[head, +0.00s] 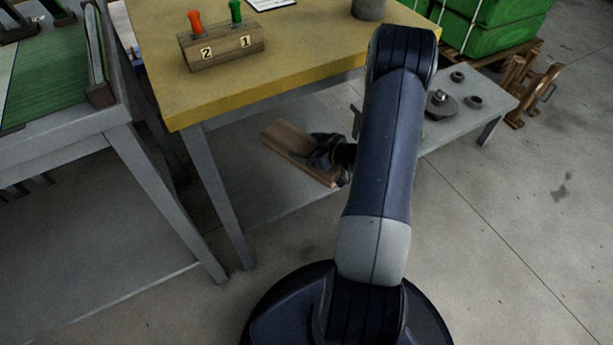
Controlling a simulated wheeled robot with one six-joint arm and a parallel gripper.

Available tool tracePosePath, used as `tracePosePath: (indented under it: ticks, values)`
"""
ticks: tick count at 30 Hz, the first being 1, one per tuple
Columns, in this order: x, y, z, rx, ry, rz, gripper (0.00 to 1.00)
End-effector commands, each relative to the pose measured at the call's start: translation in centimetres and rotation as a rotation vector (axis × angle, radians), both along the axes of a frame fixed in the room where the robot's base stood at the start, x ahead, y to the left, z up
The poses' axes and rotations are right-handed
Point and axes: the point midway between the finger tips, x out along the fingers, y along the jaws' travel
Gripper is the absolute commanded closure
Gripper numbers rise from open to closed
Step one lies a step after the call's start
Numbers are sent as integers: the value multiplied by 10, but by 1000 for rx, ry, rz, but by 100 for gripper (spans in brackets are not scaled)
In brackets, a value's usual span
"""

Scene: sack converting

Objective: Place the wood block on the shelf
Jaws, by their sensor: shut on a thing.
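The wood block (290,142) is a brown rectangular piece, seen under the front edge of the yellow-topped table. My gripper (325,155) is shut on the right part of the block. The block is tilted in the picture, its left end higher than its right. A grey lower shelf (237,130) spans between the table's legs, behind and around the block. I cannot tell whether the block touches this shelf or is held above it. My arm hides part of the shelf to the right.
The yellow table (300,60) carries a wooden holder (222,46) marked 2 and 1 with orange and green pegs. A table leg (222,195) stands left of the block. Round metal parts (441,104) lie on the grey surface at right. A grey bench (60,150) stands left.

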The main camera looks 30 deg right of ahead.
Motion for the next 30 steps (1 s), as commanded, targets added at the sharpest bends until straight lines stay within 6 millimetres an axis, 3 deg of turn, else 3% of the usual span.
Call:
tracePosePath:
  ticks: [2, 12, 19, 25, 30]
  values:
    - [-3, -4, -3, 0, -2, 9, 66]
    - [-5, -5, -57, 0, -3, 15, 66]
    - [-5, -4, -71, 1, -3, 14, 66]
    - [-4, -5, -98, -1, -2, 15, 66]
    - [-4, -5, -100, -1, -4, 14, 66]
